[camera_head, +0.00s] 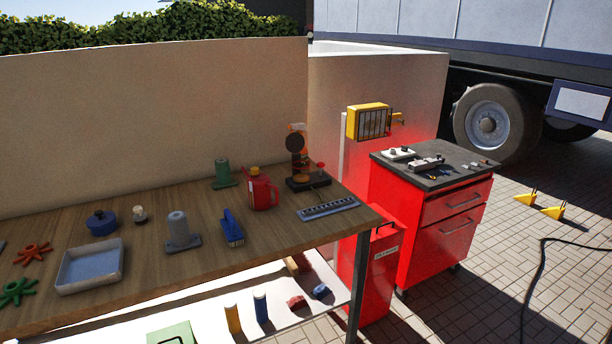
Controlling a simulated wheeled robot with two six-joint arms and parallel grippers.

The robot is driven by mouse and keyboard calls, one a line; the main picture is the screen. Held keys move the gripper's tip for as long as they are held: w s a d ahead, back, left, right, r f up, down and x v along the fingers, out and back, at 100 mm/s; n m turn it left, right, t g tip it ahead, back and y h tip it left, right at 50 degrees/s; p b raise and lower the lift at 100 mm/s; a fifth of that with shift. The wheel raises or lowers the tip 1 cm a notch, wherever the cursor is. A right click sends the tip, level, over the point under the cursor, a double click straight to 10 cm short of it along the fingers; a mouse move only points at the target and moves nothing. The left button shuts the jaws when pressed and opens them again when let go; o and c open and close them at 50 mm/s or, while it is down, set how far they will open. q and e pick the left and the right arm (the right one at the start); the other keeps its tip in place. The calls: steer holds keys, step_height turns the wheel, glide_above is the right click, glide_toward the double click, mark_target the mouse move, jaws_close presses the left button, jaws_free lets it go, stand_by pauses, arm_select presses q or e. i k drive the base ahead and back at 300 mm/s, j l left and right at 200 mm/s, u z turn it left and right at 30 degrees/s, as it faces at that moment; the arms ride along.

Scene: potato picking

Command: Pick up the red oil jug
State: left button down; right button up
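The red oil jug (262,192) stands upright on the wooden table, toward its right end. It has a yellow cap on top and a handle on its right side. Nothing touches it that I can see. Neither of my grippers is in view.
Close around the jug on the table (298,239) are a green cylinder part (222,174), a blue brush (231,229), a black-and-orange device (299,160) and a grey slotted bar (328,208). A grey tray (90,267) lies left. A red tool cabinet (425,230) stands right of the table.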

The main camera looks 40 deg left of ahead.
mark_target(259, 187)
steer(key=u, duration=1.45)
steer(key=i+l+z, duration=0.15)
steer(key=i+l, duration=0.2)
